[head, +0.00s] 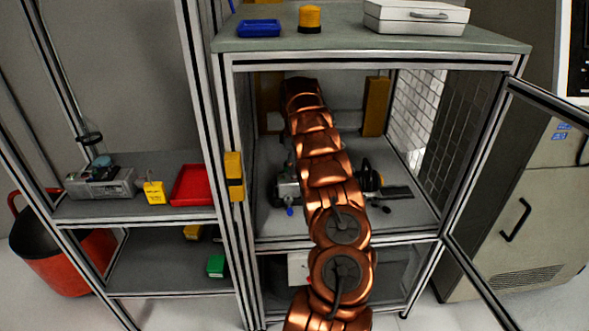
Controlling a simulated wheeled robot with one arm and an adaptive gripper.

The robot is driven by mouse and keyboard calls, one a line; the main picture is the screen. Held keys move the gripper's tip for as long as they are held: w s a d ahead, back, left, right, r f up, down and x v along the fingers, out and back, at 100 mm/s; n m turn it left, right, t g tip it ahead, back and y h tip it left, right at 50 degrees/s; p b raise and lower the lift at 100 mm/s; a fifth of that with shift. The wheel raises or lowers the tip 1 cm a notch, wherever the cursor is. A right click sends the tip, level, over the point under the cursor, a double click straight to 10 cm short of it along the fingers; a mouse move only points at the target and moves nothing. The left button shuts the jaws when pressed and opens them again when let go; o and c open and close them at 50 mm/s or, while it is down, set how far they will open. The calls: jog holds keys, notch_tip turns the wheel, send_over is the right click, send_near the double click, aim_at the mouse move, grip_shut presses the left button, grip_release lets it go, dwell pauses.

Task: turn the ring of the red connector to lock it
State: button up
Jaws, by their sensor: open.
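My copper-coloured arm reaches from the bottom of the head view into the open cabinet (229,150). My gripper cannot be made out; the far end of the arm seems to hide it. No red connector or ring can be made out. Behind the arm, on the cabinet's inner shelf, a grey metal device (287,187) shows in part at the left, with a small blue part (290,212) by it. A black rounded part with a yellow band (369,180) shows at the right of the arm. I cannot tell whether these belong together.
The cabinet door (480,277) stands open at the right. A blue tray (258,28), a yellow-orange cylinder (309,18) and a white case (416,16) are on top. A red bin (192,186) is on the left shelf. The inner shelf's right front is mostly clear.

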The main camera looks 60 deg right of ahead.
jog(key=shift+f, duration=1.1)
jog(key=shift+c, duration=0.4)
grip_shut()
